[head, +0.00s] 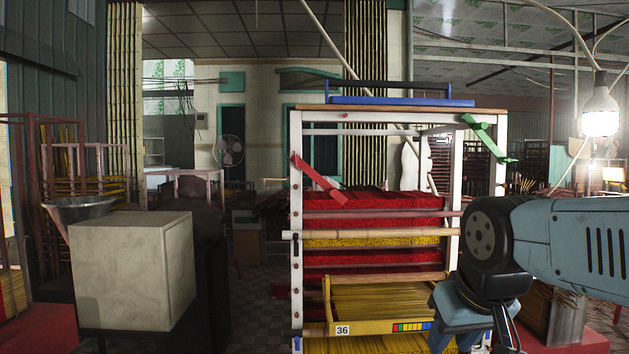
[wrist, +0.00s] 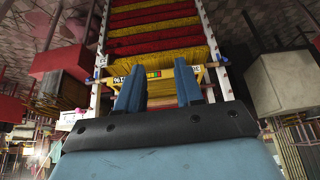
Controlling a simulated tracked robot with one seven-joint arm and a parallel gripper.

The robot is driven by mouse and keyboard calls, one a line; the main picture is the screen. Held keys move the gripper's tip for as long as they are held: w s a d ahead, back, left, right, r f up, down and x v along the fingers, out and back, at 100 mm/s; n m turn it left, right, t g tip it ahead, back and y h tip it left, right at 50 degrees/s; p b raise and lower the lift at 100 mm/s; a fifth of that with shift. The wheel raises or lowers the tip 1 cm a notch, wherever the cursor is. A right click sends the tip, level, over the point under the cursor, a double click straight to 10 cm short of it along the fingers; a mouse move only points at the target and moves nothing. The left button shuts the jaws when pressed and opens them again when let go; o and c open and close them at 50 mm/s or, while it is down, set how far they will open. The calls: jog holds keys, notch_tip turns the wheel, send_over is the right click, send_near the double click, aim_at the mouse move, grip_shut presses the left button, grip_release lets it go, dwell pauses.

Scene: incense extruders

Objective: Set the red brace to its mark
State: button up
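The red brace (head: 318,180) is a slanting bar on the left post of a white rack (head: 296,240). Its upper end is at the post and its lower end leans right, in front of red incense bundles. A small red spot (head: 346,115) shows on the rack's top rail; I cannot tell whether it is the brace's mark. My gripper (head: 455,318) is low at the rack's right side, well below and right of the brace. In the wrist view my gripper (wrist: 158,88) has its two blue fingers apart, with nothing held between them.
A green brace (head: 488,138) slants at the upper right corner. A yellow tray (head: 375,328) labelled 36 juts out low, near my gripper. A blue tray (head: 400,101) lies on top. A pale block (head: 132,270) and metal funnel (head: 78,208) stand left.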

dwell(0.3)
jog(key=shift+o, duration=0.9)
jog(key=w+a+r+n+t+y, duration=0.1)
jog(key=w+a+r+n+t, duration=0.1)
jog(key=w+a+r+t, duration=0.1)
jog(key=w+a+r+n+t+y, duration=0.2)
jog(key=w+a+r+n+t, duration=0.1)
jog(key=w+a, duration=0.4)
jog(key=shift+w+r, duration=0.85)
jog(key=shift+w, duration=0.35)
jog(key=n+t+h, duration=0.2)
jog(key=t+h, duration=0.2)
jog(key=t, duration=0.2)
send_near(335, 195)
jog(key=w, duration=1.1)
jog(key=shift+w+d+f, duration=0.1)
jog(key=shift+w+d, duration=0.1)
jog(key=shift+d, duration=0.1)
grip_shut()
